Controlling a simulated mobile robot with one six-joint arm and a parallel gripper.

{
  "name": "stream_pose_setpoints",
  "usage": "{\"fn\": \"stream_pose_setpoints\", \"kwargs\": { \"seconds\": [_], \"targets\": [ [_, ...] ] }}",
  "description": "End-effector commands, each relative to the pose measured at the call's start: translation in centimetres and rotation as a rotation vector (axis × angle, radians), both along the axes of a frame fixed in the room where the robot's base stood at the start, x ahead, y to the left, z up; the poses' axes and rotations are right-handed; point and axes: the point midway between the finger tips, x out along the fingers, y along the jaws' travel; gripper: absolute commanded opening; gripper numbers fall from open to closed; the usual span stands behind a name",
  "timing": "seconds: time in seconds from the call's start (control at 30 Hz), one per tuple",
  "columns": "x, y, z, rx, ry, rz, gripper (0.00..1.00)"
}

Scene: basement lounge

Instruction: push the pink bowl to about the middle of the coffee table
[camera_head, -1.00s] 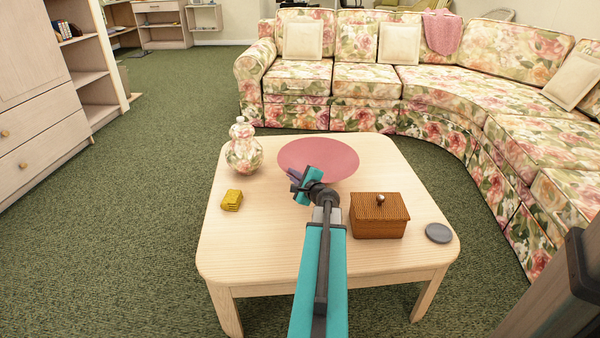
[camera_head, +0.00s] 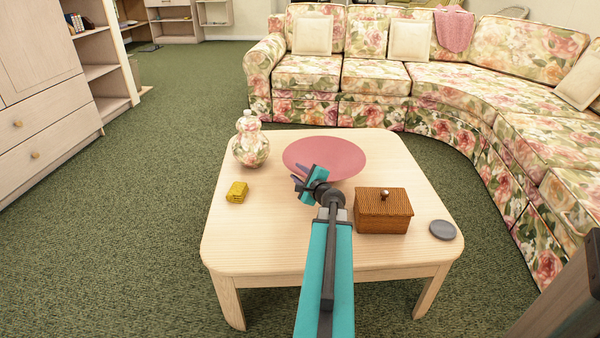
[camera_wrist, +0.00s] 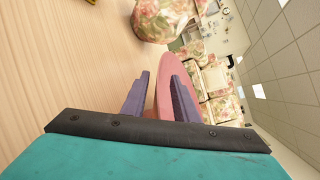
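The pink bowl (camera_head: 335,157) is wide and shallow and sits near the far edge of the light wood coffee table (camera_head: 285,245). My gripper (camera_head: 297,180) is just in front of the bowl's near left rim, low over the table, with its fingers pointing left. In the wrist view, which is turned sideways, the gripper (camera_wrist: 159,92) has its two purple fingers apart. The bowl (camera_wrist: 177,68) shows beyond and between them. I cannot tell whether a finger touches the rim.
A floral vase (camera_head: 250,142) stands left of the bowl, with a yellow block (camera_head: 237,192) in front of it. A brown lidded box (camera_head: 383,212) and a grey disc (camera_head: 442,230) are at the right. The table's middle left is clear. A floral sofa (camera_head: 370,78) curves behind.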

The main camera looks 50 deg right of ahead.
Motion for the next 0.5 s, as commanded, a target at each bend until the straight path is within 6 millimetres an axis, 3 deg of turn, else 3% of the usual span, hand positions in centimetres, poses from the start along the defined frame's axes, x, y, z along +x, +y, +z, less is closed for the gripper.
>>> {"fn": "stream_pose_setpoints", "kwargs": {
  "seconds": [0.5],
  "targets": [
    [-0.57,0.33,0.20,0.000,0.000,0.000,0.28]
  ]
}}
